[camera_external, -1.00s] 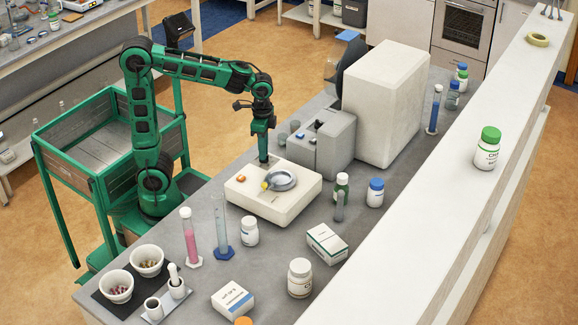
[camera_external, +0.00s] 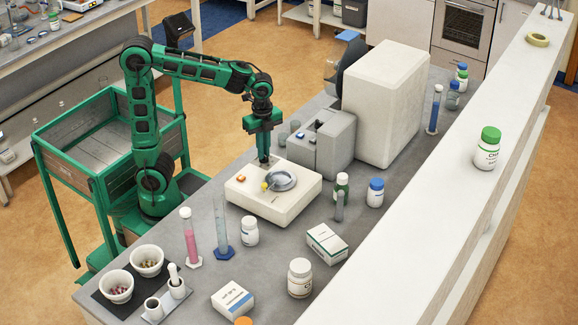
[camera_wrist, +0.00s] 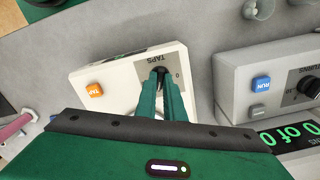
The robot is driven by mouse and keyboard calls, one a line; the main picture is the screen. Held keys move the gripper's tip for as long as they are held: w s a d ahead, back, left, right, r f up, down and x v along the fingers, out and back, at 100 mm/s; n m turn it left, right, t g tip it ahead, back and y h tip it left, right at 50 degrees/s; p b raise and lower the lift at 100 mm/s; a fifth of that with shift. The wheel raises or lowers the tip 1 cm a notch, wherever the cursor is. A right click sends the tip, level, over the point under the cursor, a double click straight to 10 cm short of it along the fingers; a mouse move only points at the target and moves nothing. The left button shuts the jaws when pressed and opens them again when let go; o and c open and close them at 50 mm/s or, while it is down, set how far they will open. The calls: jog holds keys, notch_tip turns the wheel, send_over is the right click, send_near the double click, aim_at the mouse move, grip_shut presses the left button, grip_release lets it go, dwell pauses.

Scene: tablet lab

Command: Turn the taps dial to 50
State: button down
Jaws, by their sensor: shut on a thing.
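The cream tap machine (camera_external: 262,206) stands on the grey bench, with a round metal dish on top. In the wrist view its panel (camera_wrist: 115,75) shows an orange TAP button (camera_wrist: 94,90) and the dark TAPS dial (camera_wrist: 158,71) near its edge. My gripper (camera_external: 264,161) points down at the machine's back corner. In the wrist view my gripper's green fingers (camera_wrist: 160,82) are close together on the dial, covering most of it. The dial's pointer and most of its scale are hidden; a 0 shows beside it.
A grey device (camera_external: 322,143) with a blue RUN button (camera_wrist: 262,82), its own dial and a green display stands close beside the machine. A white box-shaped unit (camera_external: 385,105) is behind it. Cylinders (camera_external: 221,225), bottles (camera_external: 250,231) and cartons (camera_external: 327,243) stand in front.

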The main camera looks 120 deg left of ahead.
jog(key=shift+w+r+m, duration=0.1)
jog(key=shift+w+m, duration=0.05)
jog(key=shift+m, duration=0.15)
jog(key=c, duration=1.9)
grip_release()
jog(key=shift+o, duration=0.2)
notch_tip(320, 180, up, 11)
jog(key=shift+f, duration=0.2)
